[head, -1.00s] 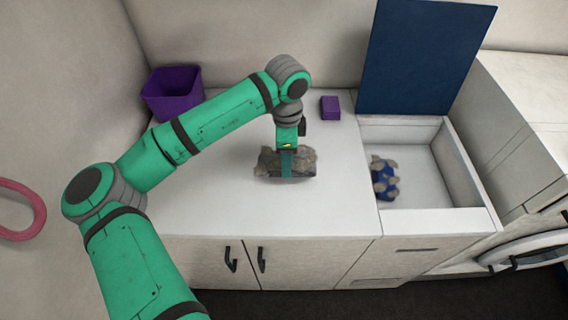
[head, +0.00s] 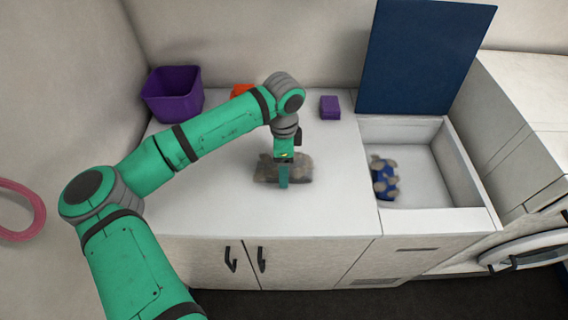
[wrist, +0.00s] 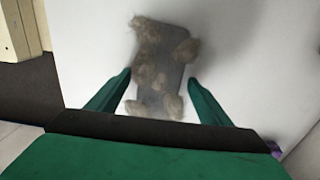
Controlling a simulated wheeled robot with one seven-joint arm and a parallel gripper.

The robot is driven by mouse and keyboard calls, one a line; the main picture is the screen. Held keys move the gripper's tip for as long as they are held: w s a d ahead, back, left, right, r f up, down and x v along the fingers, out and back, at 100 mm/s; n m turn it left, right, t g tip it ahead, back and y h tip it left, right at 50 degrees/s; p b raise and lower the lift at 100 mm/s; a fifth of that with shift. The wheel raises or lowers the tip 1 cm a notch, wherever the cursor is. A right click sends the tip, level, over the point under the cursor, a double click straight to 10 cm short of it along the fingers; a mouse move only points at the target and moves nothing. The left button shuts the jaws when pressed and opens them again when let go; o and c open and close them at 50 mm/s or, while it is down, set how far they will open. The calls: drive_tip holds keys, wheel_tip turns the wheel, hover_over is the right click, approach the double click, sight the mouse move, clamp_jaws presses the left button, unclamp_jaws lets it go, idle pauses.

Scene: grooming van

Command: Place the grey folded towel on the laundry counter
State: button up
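The grey folded towel (head: 299,169), dotted with tan fur clumps, lies on the white counter top (head: 220,205). My gripper (head: 283,184) is at the towel and hides part of its middle in the head view. In the wrist view the towel (wrist: 152,70) shows between and beyond the two green fingers of my gripper (wrist: 160,77). The fingers are spread apart, with white surface visible between each fingertip and the towel. I cannot tell the exact height of the fingertips above the counter.
A purple bin (head: 172,98) stands at the back left, with an orange object (head: 242,91) partly behind my arm. A purple block (head: 330,107) sits at the back. On the right, an open basin (head: 432,165) with a raised blue lid (head: 425,60) holds a blue-and-tan item (head: 384,180).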

wheel_tip(320, 180, up, 12)
drive_tip(key=shift+r, duration=0.2)
idle(0.5)
idle(0.4)
